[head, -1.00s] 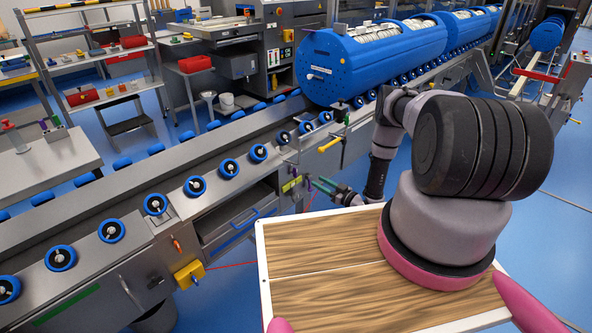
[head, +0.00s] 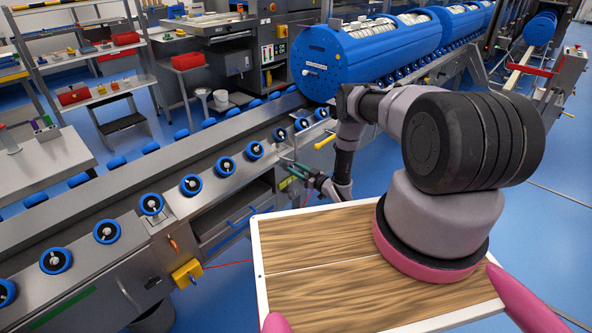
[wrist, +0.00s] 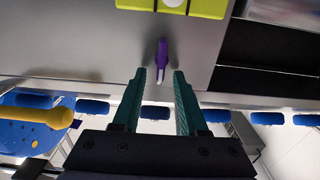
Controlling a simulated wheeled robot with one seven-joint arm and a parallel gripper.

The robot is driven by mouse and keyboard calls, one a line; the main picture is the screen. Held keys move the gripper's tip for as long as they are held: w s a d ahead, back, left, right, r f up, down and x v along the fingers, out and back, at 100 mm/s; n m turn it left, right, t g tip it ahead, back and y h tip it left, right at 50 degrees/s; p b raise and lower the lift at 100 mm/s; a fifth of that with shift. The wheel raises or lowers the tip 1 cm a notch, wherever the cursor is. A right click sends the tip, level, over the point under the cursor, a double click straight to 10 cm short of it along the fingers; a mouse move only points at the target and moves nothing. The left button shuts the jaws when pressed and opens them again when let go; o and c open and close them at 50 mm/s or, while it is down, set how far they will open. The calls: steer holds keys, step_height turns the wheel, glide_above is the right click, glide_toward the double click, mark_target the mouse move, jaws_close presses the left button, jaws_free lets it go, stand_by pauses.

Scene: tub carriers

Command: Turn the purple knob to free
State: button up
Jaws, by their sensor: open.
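The purple knob (wrist: 162,54) shows in the wrist view on a grey metal panel, just below a yellow-green plate (wrist: 172,6). It is a narrow lever with a pale tip pointing down in the picture, towards the gap between my fingers. My gripper (wrist: 160,73) is open, with one teal finger on each side of the knob's line. Whether the fingertips overlap the knob in depth I cannot tell. In the head view my gripper (head: 295,170) is at the conveyor's side; I cannot make out the knob there.
A yellow handle (wrist: 48,116) juts out left of my gripper in the wrist view; it also shows in the head view (head: 325,142). The conveyor with blue-ringed rollers (head: 191,185) runs behind. A blue drawer handle (head: 242,218) and yellow box (head: 187,273) sit lower left.

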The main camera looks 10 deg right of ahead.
jaws_close()
steer(key=shift+n, duration=0.3)
steer(key=n, duration=0.3)
steer(key=shift+s+a+f+n, duration=0.1)
steer(key=shift+s+a+n, duration=0.15)
steer(key=shift+n, duration=0.05)
steer(key=n, duration=0.6)
steer(key=a+f+n, duration=0.1)
steer(key=n, duration=0.2)
steer(key=shift+s, duration=0.35)
steer(key=shift+f+n, duration=0.2)
steer(key=shift+n, duration=0.95)
steer(key=shift+f+n, duration=0.2)
steer(key=shift+n, duration=0.95)
